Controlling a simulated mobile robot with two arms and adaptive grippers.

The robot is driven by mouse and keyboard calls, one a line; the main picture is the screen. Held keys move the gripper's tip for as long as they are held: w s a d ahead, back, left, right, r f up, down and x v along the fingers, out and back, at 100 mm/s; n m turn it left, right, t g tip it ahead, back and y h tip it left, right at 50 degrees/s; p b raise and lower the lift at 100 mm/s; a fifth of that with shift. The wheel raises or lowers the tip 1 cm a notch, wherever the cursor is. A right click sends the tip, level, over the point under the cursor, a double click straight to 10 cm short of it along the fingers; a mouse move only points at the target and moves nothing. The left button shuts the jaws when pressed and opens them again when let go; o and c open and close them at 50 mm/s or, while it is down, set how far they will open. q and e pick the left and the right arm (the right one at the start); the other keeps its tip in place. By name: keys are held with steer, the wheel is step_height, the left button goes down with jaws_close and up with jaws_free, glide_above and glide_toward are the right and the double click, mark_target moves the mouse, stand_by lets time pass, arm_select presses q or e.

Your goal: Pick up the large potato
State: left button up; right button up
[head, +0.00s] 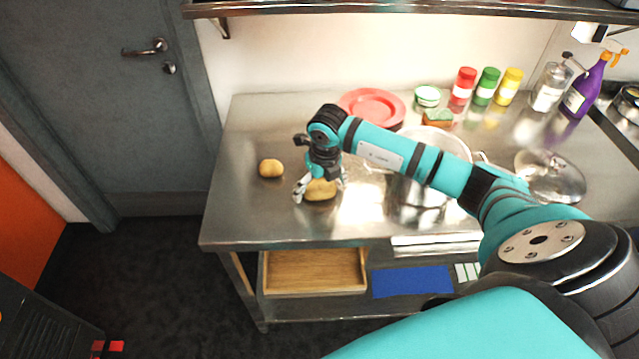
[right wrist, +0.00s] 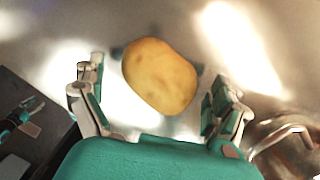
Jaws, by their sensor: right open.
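The large potato (head: 319,191) lies on the steel table, partly hidden under my right gripper (head: 320,188) in the head view. In the right wrist view the potato (right wrist: 161,76) sits between and slightly beyond the two fingers. My right gripper (right wrist: 157,105) is open, with a finger on each side of the potato. Gaps show between the fingers and the potato in that view. A smaller potato (head: 271,168) lies on the table to the left.
The steel table (head: 240,215) has free room at its left. A pot (head: 421,190) stands right of the gripper, partly behind my arm, with a glass lid (head: 551,178) farther right. A red plate (head: 371,104), a sponge (head: 438,117) and several colored bottles stand at the back.

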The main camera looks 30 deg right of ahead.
steer(key=shift+f, duration=0.25)
steer(key=c, duration=1.2)
steer(key=shift+w, duration=0.1)
steer(key=shift+c, duration=0.2)
steer(key=shift+r, duration=0.1)
